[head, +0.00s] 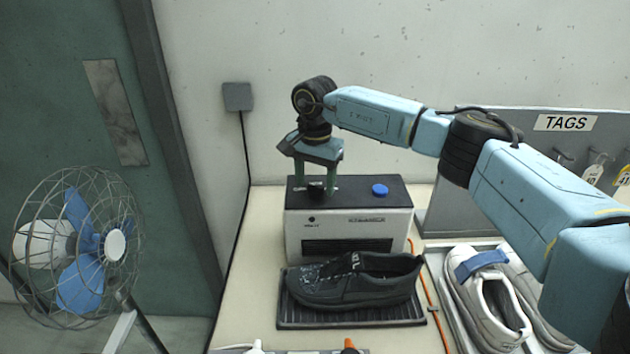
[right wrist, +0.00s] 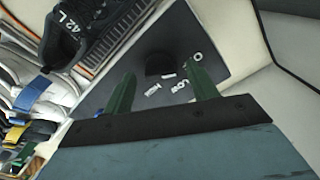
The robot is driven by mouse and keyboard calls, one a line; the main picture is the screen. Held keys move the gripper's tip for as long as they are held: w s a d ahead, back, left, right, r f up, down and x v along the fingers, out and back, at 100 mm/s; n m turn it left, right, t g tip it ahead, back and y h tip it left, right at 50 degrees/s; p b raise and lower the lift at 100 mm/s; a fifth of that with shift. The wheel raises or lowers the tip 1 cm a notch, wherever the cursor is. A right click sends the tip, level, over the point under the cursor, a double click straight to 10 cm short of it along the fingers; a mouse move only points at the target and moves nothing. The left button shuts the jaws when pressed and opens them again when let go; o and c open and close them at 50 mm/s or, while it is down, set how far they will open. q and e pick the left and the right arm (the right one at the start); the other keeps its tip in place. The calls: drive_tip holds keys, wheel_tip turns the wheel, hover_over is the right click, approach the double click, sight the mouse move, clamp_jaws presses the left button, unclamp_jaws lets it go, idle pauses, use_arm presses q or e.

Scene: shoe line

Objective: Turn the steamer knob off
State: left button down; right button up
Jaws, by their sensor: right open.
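The steamer (head: 348,235) is a cream box with a dark top, standing on the bench against the wall. Its black knob (head: 316,188) is on the left part of the top, and a blue cap (head: 380,190) is to the right. My right gripper (head: 316,186) points down from above, open, with its green fingers on either side of the knob. In the right wrist view the round knob (right wrist: 160,64) shows between and beyond the fingertips, with white marks beside it. I cannot tell which mark it points to, or whether the fingers touch it. My left gripper is not in view.
A black shoe (head: 352,280) lies on a dark ribbed tray (head: 300,318) in front of the steamer. White shoes (head: 487,300) stand in a tray at right, below a grey TAGS board (head: 520,122). A caged fan (head: 78,245) stands at left. An orange cord runs along the bench.

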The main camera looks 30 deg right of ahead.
sight(315, 186)
wheel_tip(315, 186, up, 13)
idle(0.3)
idle(0.5)
